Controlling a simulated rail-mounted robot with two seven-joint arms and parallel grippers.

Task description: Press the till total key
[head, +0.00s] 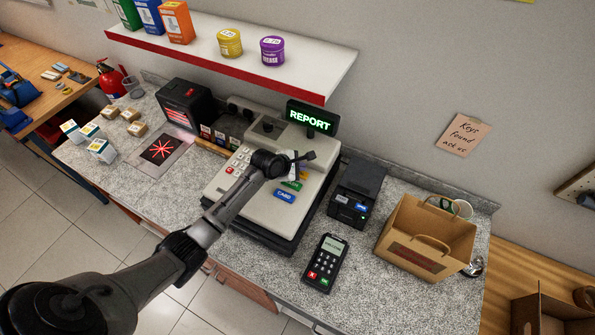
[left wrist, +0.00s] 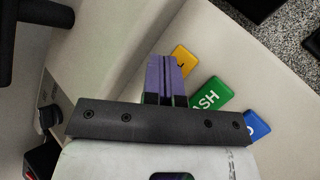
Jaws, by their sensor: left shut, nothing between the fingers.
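The till (head: 262,215) is a cream cash register on the counter, with a raised display (head: 312,118) reading REPORT in green. A blue CARD key (head: 285,196) and a green key (head: 291,186) show on its sloping front. In the left wrist view a yellow key (left wrist: 185,59), partly covered by my fingers, sits beside the green key, lettered "ASH" (left wrist: 209,95), and the blue key (left wrist: 256,125). I cannot read the yellow key's label. My left gripper (head: 309,156) is shut and empty over these keys; contact cannot be told. My right gripper is not in view.
A card terminal (head: 325,262), a black printer (head: 356,197) and a paper bag (head: 428,238) stand right of the till. A black box (head: 184,103) and a scanner plate (head: 160,149) are left. A red-edged shelf (head: 230,66) hangs above the counter.

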